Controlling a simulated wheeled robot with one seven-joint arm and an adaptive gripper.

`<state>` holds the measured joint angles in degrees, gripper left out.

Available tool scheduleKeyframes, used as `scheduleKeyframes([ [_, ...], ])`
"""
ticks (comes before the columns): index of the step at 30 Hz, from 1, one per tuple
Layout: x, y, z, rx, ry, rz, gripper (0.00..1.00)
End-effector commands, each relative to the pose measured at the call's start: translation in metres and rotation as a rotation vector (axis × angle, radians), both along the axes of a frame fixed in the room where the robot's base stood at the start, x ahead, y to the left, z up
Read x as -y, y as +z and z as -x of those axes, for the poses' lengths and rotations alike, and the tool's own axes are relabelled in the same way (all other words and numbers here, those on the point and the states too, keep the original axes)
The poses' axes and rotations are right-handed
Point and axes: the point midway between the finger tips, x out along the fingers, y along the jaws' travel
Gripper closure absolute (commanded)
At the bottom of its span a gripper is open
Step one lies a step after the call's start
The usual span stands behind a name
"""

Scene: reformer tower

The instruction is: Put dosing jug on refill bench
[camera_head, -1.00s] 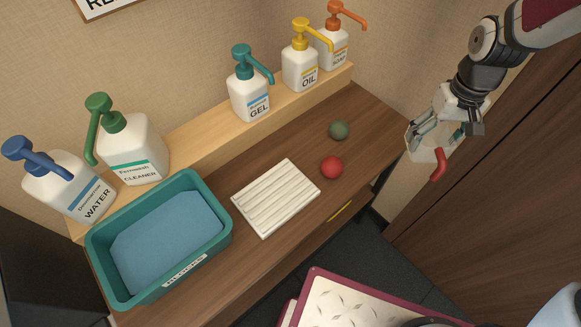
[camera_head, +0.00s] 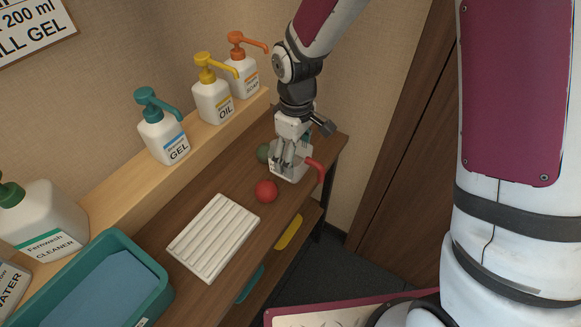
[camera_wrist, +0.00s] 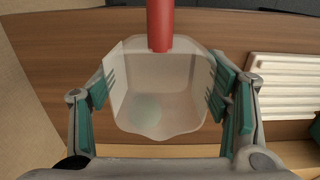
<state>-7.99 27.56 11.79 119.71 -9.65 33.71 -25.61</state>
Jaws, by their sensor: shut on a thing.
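The dosing jug (camera_head: 287,172) is a translucent white cup with a red handle. My gripper (camera_head: 290,155) is shut on it, over the right end of the brown wooden refill bench (camera_head: 240,175). In the wrist view the jug (camera_wrist: 160,75) sits between the teal finger pads, one on each side, with its red handle at the top. Bench wood shows around it. I cannot tell whether the jug's base touches the bench.
A red ball (camera_head: 265,191) lies just left of the jug, and a green ball (camera_head: 263,153) is partly hidden behind it. A white ribbed tray (camera_head: 213,237) and a teal tub (camera_head: 95,280) stand further left. Pump bottles, including GEL (camera_head: 163,140), line the raised shelf.

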Motion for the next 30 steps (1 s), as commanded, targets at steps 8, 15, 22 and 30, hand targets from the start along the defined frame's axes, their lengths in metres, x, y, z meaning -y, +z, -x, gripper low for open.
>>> scheduleKeyframes([
  [8, 0.0, -0.023, 0.0, -0.002, -0.001, 0.001, 0.59],
  [15, 0.0, -0.048, 0.0, 0.001, -0.001, 0.001, 0.59],
  [22, 0.0, -0.048, -0.001, 0.001, -0.001, 0.0, 0.59],
  [30, 0.0, -0.05, 0.0, 0.001, -0.002, 0.0, 0.22],
])
